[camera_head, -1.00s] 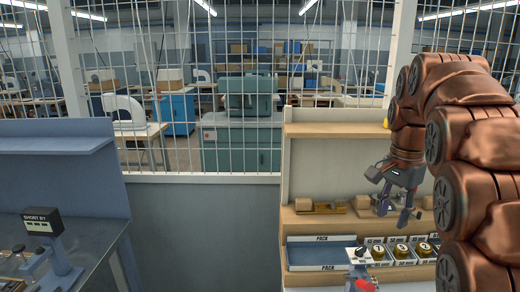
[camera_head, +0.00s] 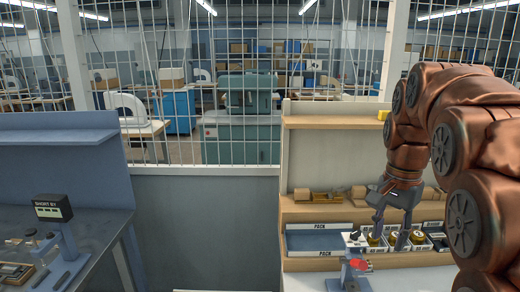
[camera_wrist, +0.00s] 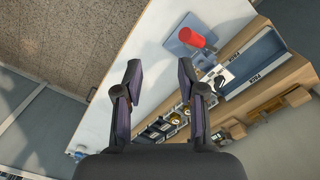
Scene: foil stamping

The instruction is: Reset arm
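My gripper (camera_head: 389,238) hangs from my copper arm in front of the wooden shelf unit at the right, fingers pointing down. In the wrist view the two fingers of my gripper (camera_wrist: 160,72) stand wide apart, with nothing between them but the pale tabletop beyond. A stamping press (camera_head: 353,262) with a red handle stands on the white table, left of and below my gripper. In the wrist view the press's red handle (camera_wrist: 190,38) shows beyond the right finger. My fingers partly hide the row of small bins with gold-coloured discs (camera_head: 417,237).
The PACK tray (camera_head: 318,242) lies left of the bins on the shelf unit (camera_head: 330,125). Wooden tools (camera_head: 304,195) rest on the ledge above. A blue bench (camera_head: 100,225) with a SHORT BY sign (camera_head: 52,207) is at left. A wire fence stands behind.

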